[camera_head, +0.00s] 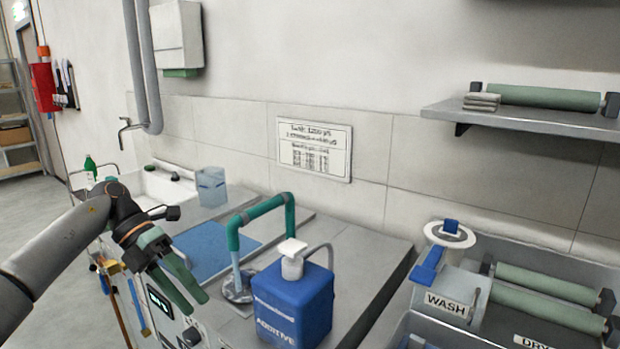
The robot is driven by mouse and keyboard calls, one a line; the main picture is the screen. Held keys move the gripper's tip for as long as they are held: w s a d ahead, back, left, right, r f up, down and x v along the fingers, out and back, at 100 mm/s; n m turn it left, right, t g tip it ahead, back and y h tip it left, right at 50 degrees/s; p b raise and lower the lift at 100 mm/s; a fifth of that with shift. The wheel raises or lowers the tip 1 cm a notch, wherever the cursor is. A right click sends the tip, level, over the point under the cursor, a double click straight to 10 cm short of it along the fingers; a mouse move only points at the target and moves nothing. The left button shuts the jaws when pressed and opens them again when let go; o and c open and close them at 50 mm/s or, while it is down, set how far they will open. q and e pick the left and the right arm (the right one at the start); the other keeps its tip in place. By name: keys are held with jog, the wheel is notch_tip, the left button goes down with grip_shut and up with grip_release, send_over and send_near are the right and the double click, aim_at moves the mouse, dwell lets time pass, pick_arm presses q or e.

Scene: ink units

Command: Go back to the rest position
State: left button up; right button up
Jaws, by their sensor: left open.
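My left gripper (180,287) comes in from the left on my dark grey arm. Its green fingers are apart and empty, pointing down and to the right. It hangs in front of the counter's front edge, left of the blue additive container (290,305). My right gripper is not in view.
The additive container, with a white cap, stands on the grey counter (365,255) beside a green-and-blue pipe (262,215). A blue mat (215,248) and a sink (165,187) lie behind. Rollers (545,285) in a wash unit stand at right. Floor shows at far left.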

pick_arm(q)
jog(key=s+a+n+t, duration=0.3)
jog(key=a+n, duration=0.2)
jog(key=a, duration=1.4)
jog(key=w+d+f+n+t+h, duration=0.35)
jog(key=d+f+n+t, duration=0.65)
jog(key=d+f, duration=0.55)
jog(key=s+a+f+n+g+y, duration=0.1)
jog(key=s+a+f+n+y, duration=0.5)
jog(key=s+f, duration=0.5)
jog(key=s+a+f+n+g+y, duration=0.1)
jog(key=s+a+f+n+y, duration=0.3)
jog(key=s+f+n, duration=0.65)
jog(key=s+d+r+n+t+h, duration=0.15)
jog(key=d+n, duration=0.45)
jog(key=d, duration=1.3)
notch_tip(320, 180, up, 9)
jog(key=s+a+y+p, duration=0.1)
jog(key=p, duration=1)
jog(key=shift+s+a+n+t, duration=0.2)
jog(key=shift+a+n+t, duration=0.15)
jog(key=shift+a+n, duration=0.1)
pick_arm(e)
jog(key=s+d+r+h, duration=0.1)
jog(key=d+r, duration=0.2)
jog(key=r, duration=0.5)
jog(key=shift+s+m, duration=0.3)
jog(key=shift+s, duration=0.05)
